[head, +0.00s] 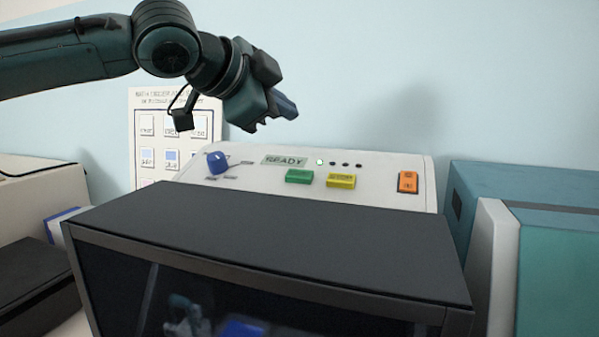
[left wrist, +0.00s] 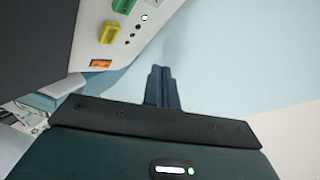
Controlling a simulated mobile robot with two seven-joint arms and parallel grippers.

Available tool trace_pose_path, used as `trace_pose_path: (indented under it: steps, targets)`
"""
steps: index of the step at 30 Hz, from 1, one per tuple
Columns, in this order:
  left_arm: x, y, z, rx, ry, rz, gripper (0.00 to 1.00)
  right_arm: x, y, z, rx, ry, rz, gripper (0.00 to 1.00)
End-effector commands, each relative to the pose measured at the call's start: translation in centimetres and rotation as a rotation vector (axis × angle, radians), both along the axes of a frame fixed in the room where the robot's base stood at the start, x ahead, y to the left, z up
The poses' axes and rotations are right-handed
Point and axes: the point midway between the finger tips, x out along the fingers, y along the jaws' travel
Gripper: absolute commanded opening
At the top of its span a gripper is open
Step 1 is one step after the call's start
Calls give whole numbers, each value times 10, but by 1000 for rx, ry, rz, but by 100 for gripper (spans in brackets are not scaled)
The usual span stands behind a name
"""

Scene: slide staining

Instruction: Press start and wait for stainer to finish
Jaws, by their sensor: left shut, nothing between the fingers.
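The stainer (head: 270,222) has a dark lid and a white control panel behind it. The panel carries a green button (head: 299,176), a yellow button (head: 341,181), an orange switch (head: 408,182), a blue knob (head: 217,161) and a display reading READY (head: 284,160). My left gripper (head: 288,108) is shut and empty, above and behind the panel, apart from the buttons. In the left wrist view its closed fingers (left wrist: 162,88) point toward the wall, with the green button (left wrist: 124,5) and yellow button (left wrist: 108,33) at upper left. My right gripper is not in view.
A teal and white machine (head: 560,245) stands close on the right. A beige unit (head: 35,190) and a dark box (head: 35,275) are at the left. A poster (head: 150,130) hangs on the blue wall behind.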

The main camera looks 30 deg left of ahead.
Motion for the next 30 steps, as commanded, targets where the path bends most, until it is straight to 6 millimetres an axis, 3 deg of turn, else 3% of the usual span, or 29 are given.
trace_pose_path:
  steps: [8,22,30]
  targets:
    - [3,1,-7,0,3,1,0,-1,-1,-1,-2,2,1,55]
    - [24,6,-68,-1,2,0,0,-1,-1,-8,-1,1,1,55]
    - [31,8,-82,-1,0,0,0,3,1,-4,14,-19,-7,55]
